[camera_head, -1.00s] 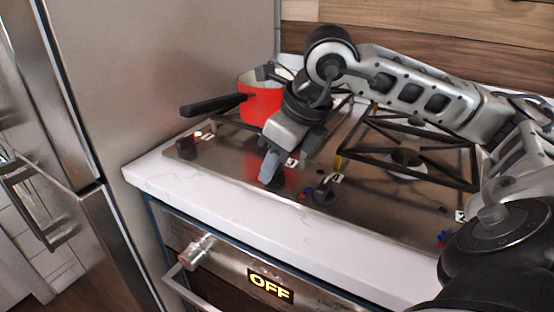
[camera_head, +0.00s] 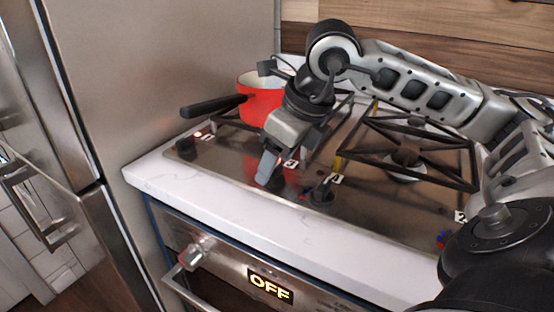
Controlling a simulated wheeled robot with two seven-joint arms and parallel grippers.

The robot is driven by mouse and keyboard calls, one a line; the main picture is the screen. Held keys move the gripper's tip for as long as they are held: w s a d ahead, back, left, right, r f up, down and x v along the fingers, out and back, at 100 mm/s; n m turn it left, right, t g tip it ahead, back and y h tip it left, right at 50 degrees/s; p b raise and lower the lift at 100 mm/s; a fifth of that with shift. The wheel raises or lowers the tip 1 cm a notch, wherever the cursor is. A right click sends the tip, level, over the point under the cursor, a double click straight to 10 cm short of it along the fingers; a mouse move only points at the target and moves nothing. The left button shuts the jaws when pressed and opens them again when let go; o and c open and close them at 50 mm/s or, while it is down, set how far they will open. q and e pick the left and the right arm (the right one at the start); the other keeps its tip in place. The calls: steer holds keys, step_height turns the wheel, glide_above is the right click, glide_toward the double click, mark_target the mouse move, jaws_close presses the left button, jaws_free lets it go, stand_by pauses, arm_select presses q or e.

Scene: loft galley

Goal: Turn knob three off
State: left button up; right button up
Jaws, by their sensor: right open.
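Knob three (camera_head: 279,184) is a dark knob near the front edge of the steel cooktop, beside a small white label (camera_head: 291,163) with what looks like a 3. My right gripper (camera_head: 269,178) points down at this knob, with its grey fingers right at it. The fingers hide much of the knob, so I cannot tell which way it points or whether they touch it. The right gripper is open. My left gripper is not in view.
A red pot (camera_head: 260,98) with a black handle (camera_head: 213,106) stands at the back left. Knob one (camera_head: 322,194) is close on the right, and another knob (camera_head: 188,148) is at the far left. An oven display (camera_head: 270,287) reads OFF. A steel fridge (camera_head: 170,80) borders the left.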

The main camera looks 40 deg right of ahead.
arm_select(q)
steer(key=p, duration=0.2)
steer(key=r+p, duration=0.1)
steer(key=p, duration=0.1)
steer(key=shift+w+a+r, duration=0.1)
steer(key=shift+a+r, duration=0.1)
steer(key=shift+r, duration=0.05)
arm_select(e)
steer(key=v, duration=1.5)
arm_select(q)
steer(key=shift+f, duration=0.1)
